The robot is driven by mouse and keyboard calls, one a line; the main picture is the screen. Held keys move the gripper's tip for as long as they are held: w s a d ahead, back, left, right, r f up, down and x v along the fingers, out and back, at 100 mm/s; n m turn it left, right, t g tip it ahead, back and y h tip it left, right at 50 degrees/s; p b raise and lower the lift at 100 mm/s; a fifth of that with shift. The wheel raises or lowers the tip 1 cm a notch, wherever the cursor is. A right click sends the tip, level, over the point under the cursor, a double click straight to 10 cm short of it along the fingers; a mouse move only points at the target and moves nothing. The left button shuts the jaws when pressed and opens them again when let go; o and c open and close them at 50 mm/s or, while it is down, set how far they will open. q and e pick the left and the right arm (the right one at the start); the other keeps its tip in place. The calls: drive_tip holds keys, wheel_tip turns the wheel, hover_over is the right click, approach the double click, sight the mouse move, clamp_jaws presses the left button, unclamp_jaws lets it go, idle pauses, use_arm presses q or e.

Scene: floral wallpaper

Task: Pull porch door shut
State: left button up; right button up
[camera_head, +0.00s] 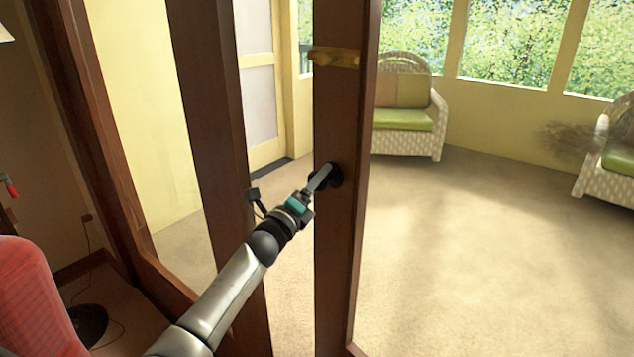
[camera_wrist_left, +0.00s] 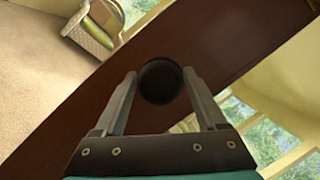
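The porch door shows as a dark brown wooden upright (camera_head: 338,240) in the middle of the head view. A round dark knob (camera_wrist_left: 160,82) sits on its face in the wrist view. My left gripper (camera_head: 326,178) reaches the knob from the lower left. In the left wrist view, its two fingers (camera_wrist_left: 159,75) stand on either side of the knob, close against it, and appear shut on it. Part of the knob is hidden behind the gripper in the head view. My right gripper is not in view.
Another brown upright (camera_head: 210,120) stands left of the door. A red chair (camera_head: 38,300) is at the lower left. A wicker chair with green cushions (camera_head: 405,118) stands beyond, and another (camera_head: 612,165) at the right. The porch floor (camera_head: 470,260) is clear in the middle.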

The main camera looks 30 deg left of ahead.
use_arm(q)
clamp_jaws()
idle(0.4)
